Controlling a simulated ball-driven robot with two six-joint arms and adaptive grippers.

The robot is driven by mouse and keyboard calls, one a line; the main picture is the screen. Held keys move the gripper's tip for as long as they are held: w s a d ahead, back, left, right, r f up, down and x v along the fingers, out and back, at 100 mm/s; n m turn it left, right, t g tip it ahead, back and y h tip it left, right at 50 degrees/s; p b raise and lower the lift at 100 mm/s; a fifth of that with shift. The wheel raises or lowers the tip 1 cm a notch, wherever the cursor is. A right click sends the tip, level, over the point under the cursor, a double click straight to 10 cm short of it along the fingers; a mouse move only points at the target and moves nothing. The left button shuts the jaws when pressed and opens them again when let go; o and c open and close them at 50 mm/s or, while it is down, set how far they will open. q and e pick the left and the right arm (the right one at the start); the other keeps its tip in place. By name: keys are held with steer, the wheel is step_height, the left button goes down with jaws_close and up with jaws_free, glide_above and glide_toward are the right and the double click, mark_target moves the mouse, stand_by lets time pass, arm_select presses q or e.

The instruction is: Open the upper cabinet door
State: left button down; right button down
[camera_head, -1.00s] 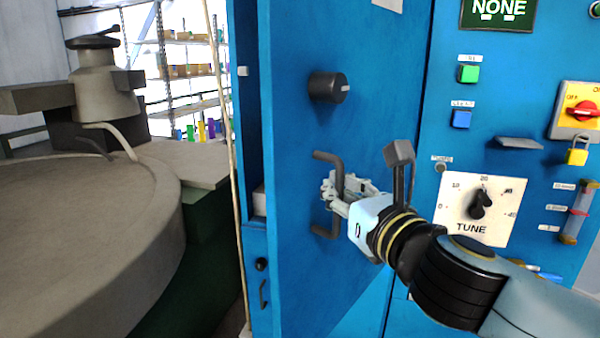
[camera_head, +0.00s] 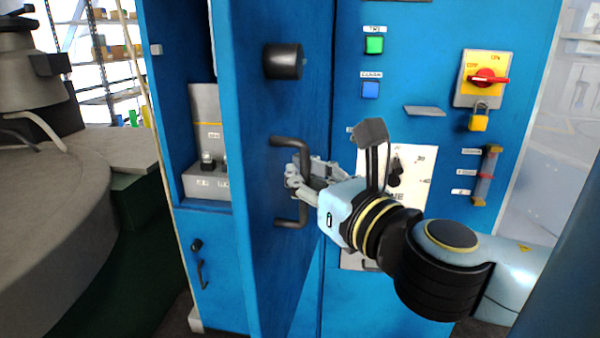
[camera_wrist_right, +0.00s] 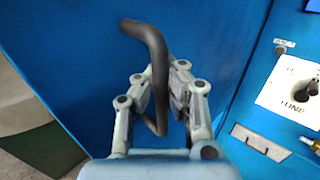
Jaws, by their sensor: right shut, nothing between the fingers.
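The upper cabinet door (camera_head: 262,110) is blue and stands swung outward, with the compartment showing to its left. It carries a black round knob (camera_head: 282,62) and a dark bar handle (camera_head: 303,152). My right gripper (camera_head: 296,178) is at the handle, shut with nothing held. In the right wrist view the bent handle (camera_wrist_right: 155,45) runs down between the linkages of my right gripper (camera_wrist_right: 160,80); whether they touch it is unclear. My left gripper is out of view.
Inside the cabinet, a grey box (camera_head: 206,115) stands on a shelf. Below is a lower door with a small handle (camera_head: 202,274). Right of the door is a panel with a green button (camera_head: 374,45), a red switch (camera_head: 487,77) and a padlock (camera_head: 478,122). A large round machine (camera_head: 45,220) stands left.

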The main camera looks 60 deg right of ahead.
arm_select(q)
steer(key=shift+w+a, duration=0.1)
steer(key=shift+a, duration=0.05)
arm_select(e)
steer(key=shift+f, duration=0.3)
steer(key=c, duration=2)
jaws_free()
steer(key=shift+s, duration=0.1)
steer(key=shift+c, duration=0.2)
steer(key=o, duration=0.4)
steer(key=shift+s+a+r, duration=0.1)
steer(key=shift+a+r, duration=0.05)
steer(key=shift+a, duration=0.15)
steer(key=o, duration=0.3)
steer(key=shift+r, duration=0.1)
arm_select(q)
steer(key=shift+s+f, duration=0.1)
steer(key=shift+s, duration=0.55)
arm_select(e)
steer(key=shift+d, duration=0.1)
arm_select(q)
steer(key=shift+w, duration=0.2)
arm_select(e)
steer(key=v, duration=0.7)
steer(key=shift+s, duration=0.15)
